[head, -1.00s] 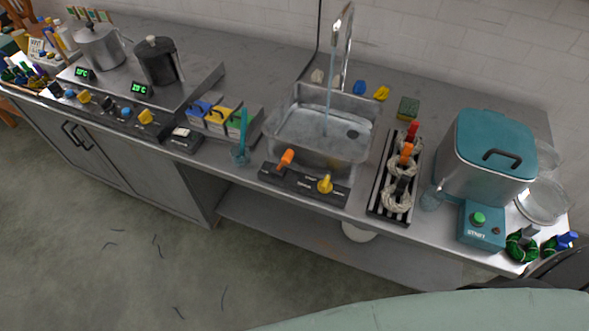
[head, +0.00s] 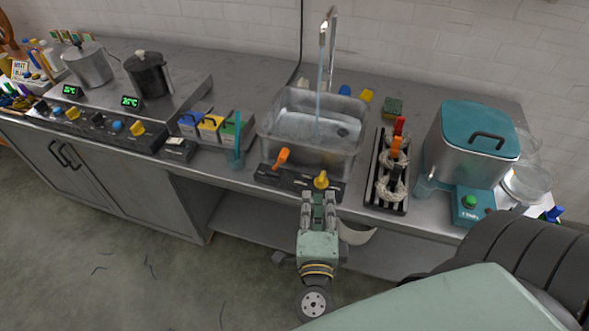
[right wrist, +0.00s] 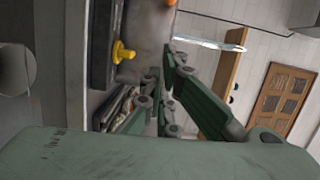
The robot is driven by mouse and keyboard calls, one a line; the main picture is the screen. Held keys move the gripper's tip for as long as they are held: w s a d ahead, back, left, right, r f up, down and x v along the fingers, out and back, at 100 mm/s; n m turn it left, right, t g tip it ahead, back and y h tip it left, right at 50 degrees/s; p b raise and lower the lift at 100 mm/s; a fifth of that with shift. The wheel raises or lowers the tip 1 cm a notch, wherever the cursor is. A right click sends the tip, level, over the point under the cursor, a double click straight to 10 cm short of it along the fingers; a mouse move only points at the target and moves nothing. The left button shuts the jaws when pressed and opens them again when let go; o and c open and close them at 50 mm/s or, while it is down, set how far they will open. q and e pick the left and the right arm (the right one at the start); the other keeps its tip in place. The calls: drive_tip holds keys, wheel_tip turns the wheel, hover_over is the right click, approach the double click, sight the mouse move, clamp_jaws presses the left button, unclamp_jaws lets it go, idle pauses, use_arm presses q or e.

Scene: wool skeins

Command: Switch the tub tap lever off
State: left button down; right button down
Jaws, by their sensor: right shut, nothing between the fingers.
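The metal tub (head: 313,125) has a tall tap (head: 328,45) at its back, and a stream of water falls from it into the tub. A dark panel on the tub's front carries an orange lever (head: 281,158), slanting up to the right, and a yellow lever (head: 321,181). Their labels are too small to read. My right gripper (head: 319,196) is shut and empty, just in front of the yellow lever; contact cannot be told. In the right wrist view the yellow lever (right wrist: 123,52) stands left of the fingers (right wrist: 163,95), apparently apart from them. My left gripper is out of view.
A black rack with pale skeins (head: 388,185) stands right of the tub, beside a teal-lidded machine (head: 466,150). Floor space is open in front of the counter.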

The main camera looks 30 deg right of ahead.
sight(279, 162)
drive_tip(key=shift+w+d, duration=0.1)
drive_tip(key=x, duration=1)
drive_tip(key=shift+r, duration=0.1)
drive_tip(key=shift+w+a+f+b, duration=0.25)
drive_tip(key=shift+w+a+b, duration=0.35)
drive_tip(key=shift+w+a, duration=0.6)
drive_tip(key=shift+w+a+r, duration=0.1)
drive_tip(key=shift+w+a, duration=0.1)
drive_tip(key=shift+w, duration=0.1)
